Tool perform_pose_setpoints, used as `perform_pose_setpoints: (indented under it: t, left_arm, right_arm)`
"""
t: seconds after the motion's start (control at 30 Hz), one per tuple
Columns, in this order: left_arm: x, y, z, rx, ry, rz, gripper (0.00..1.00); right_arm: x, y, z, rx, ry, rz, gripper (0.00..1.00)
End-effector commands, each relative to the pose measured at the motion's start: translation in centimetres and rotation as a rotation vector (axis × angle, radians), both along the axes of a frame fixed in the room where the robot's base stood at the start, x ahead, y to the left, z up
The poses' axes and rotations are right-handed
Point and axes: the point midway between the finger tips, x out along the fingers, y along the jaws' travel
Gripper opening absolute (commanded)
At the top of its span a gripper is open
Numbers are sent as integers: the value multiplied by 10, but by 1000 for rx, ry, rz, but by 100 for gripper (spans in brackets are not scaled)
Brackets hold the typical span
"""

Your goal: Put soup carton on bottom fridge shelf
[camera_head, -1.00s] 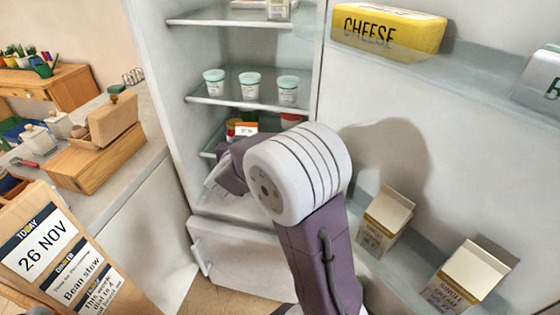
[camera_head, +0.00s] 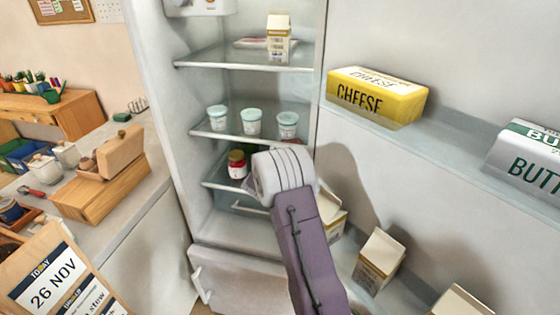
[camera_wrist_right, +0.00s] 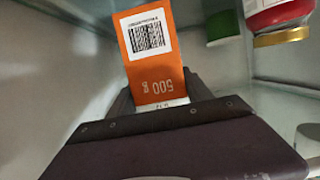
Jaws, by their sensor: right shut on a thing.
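My right gripper (camera_wrist_right: 158,96) is shut on an orange carton (camera_wrist_right: 153,68) with a white barcode label and an upside-down "500 g", seen in the right wrist view. I take it for the soup carton. In the head view my right arm reaches into the open fridge, and its pale wrist hides the gripper and carton. A lower glass shelf (camera_head: 212,181) carries a red jar with a dark yellowish lid (camera_head: 237,165). Below it is the fridge's bottom area (camera_head: 240,232), above a white drawer. I cannot tell whether the carton touches a shelf. My left gripper is not in view.
White tubs (camera_head: 251,122) stand on the shelf above, and a small carton (camera_head: 279,40) on the one above that. The door at right holds cheese (camera_head: 376,96), butter (camera_head: 527,160) and cartons (camera_head: 379,262). In the wrist view a red jar (camera_wrist_right: 280,14) is near the held carton.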

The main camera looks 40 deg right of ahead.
Motion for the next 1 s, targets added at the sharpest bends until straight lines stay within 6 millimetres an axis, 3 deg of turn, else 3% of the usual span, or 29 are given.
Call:
perform_pose_setpoints:
  t: [0.3, 0.5, 0.87, 0.9, 0.97, 1.0]
  left_arm:
    - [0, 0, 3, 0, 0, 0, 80]
    - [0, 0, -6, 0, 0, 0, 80]
    - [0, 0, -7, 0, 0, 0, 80]
    - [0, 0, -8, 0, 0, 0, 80]
    - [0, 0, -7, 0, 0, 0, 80]
    - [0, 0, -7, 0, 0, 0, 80]
  right_arm:
    - [12, -15, 2, -3, -2, 0, 0]
    - [12, -15, -33, -3, 1, 3, 0]
    - [12, -14, -37, -3, -3, 2, 0]
    - [12, -14, -39, 0, 0, 2, 61]
    - [12, -14, -38, 0, 0, 2, 77]
    - [12, -14, -38, 0, 0, 2, 80]
